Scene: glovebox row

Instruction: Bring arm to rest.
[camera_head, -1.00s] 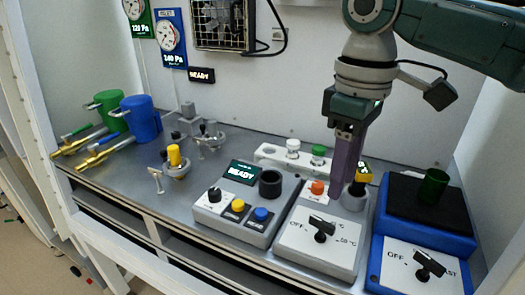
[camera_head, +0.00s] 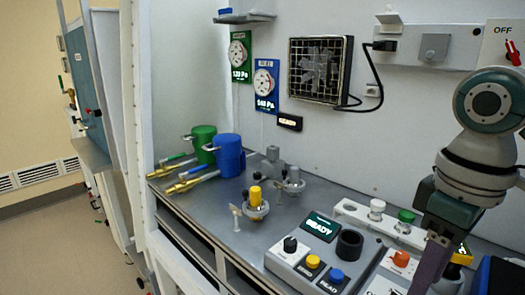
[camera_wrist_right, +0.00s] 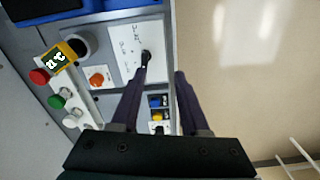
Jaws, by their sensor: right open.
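My right gripper (camera_head: 425,280) hangs at the lower right of the head view, its purple fingers pointing down in front of the equipment. In the right wrist view the gripper (camera_wrist_right: 160,78) is open, with a visible gap and nothing between the fingers. Its left fingertip overlaps the view of a black knob (camera_wrist_right: 146,57) on a white panel (camera_wrist_right: 128,44); I cannot tell whether they touch. My left gripper is not in view.
A rack (camera_head: 350,207) holds capped vials behind the control box (camera_head: 285,262). An orange knob (camera_head: 400,258) is close to the right gripper. Blue (camera_head: 229,158) and green (camera_head: 203,143) canisters stand at the back left. Open floor (camera_wrist_right: 240,110) shows in the wrist view.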

